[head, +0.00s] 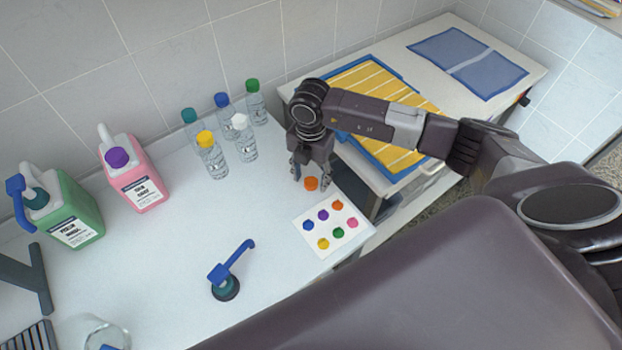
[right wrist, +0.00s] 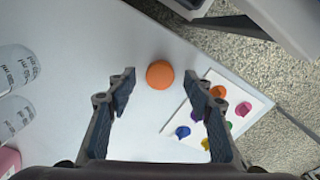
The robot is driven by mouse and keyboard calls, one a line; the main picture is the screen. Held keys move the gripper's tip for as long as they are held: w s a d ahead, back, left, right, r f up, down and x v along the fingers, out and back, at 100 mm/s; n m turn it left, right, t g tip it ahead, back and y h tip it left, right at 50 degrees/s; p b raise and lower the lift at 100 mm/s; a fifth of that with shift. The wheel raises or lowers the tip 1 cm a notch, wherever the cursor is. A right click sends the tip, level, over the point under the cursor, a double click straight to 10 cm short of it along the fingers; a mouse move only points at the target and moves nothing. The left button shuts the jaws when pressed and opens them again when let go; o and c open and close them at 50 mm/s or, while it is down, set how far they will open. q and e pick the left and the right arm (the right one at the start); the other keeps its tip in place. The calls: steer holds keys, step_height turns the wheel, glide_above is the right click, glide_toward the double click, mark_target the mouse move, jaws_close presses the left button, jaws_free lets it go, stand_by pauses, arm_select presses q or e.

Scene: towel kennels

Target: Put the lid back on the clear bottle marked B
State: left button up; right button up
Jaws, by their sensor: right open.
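Several clear bottles with printed labels stand together near the wall in the head view. Their tops are teal (head: 189,115), blue (head: 222,100), green (head: 253,86), yellow (head: 205,138) and whitish (head: 239,121). I cannot read which is marked B. An orange lid (head: 311,183) lies on the white counter, beside a card of coloured spots. My right gripper (head: 312,176) is open above the counter, close to this lid. In the right wrist view the orange lid (right wrist: 160,74) shows beyond the open fingertips, between their lines, with nothing held. My left gripper is not in view.
The white card (head: 345,240) lies near the counter edge. A pink jug (head: 136,180) and green jug (head: 72,215) stand left. A blue-handled pump top (head: 228,278) is on the counter. A cabinet (head: 480,100) with yellow and blue cloths stands right. The middle counter is clear.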

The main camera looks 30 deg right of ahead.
mark_target(310, 182)
steer(key=shift+f, duration=0.4)
steer(key=c, duration=0.8)
steer(key=shift+r, duration=0.15)
steer(key=shift+r+b, duration=1.6)
steer(key=shift+r, duration=8.35)
